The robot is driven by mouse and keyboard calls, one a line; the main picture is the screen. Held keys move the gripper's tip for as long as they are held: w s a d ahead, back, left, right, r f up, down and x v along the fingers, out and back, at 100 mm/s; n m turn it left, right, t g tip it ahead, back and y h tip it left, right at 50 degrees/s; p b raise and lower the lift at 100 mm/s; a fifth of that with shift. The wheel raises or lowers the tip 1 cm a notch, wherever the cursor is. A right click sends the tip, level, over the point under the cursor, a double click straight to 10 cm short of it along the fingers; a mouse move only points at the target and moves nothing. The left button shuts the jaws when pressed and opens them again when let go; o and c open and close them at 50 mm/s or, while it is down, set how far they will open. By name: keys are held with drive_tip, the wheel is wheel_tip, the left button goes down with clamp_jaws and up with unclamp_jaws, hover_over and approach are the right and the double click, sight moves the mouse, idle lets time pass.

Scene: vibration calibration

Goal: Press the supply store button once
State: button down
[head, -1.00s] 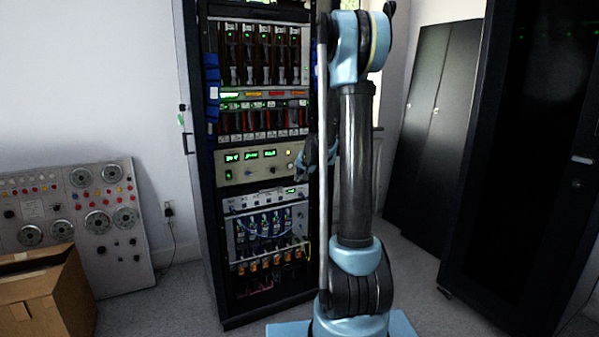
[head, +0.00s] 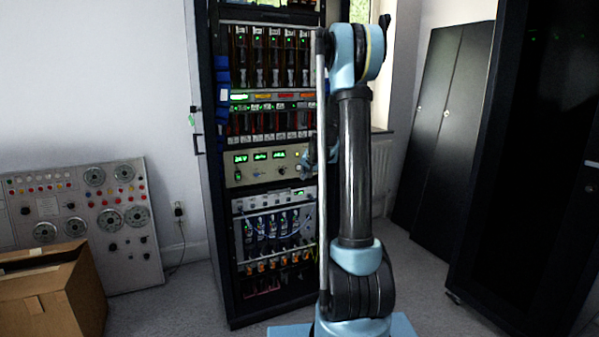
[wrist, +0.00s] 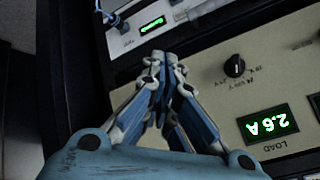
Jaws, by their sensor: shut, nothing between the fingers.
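The beige supply unit (head: 262,163) with green displays and knobs sits mid-height in the tall rack. In the wrist view its face (wrist: 204,68) shows a green "2.6 A" display (wrist: 267,124) marked LOAD and a black knob (wrist: 234,66). I cannot make out a store button; the fingers cover part of the panel. My gripper (wrist: 158,60) is shut and empty, its tips close in front of the panel's edge, left of the knob. Contact cannot be told. In the head view my gripper (head: 308,163) is at the unit's right end, partly hidden by my arm.
The rack (head: 206,200) holds several other modules above and below the supply unit. A cardboard box (head: 50,300) and a grey control panel (head: 128,238) stand at left. Dark cabinets (head: 440,130) stand at right. Grey floor (head: 185,300) shows between box and rack.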

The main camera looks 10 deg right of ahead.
drive_tip(key=shift+w+a, duration=0.3)
drive_tip(key=shift+w, duration=0.6)
drive_tip(key=shift+w+a, duration=0.3)
drive_tip(key=shift+w, duration=0.55)
drive_tip(key=shift+w+a, duration=0.25)
drive_tip(key=shift+w, duration=0.4)
idle(1.0)
drive_tip(key=shift+s, duration=0.1)
drive_tip(key=shift+s+d, duration=0.25)
drive_tip(key=shift+s, duration=0.45)
drive_tip(key=shift+s, duration=0.1)
drive_tip(key=shift+s+d, duration=0.25)
drive_tip(key=shift+s, duration=0.5)
drive_tip(key=shift+s+d, duration=0.3)
drive_tip(key=shift+s, duration=0.45)
drive_tip(key=shift+s+d, duration=0.25)
drive_tip(key=shift+s, duration=0.5)
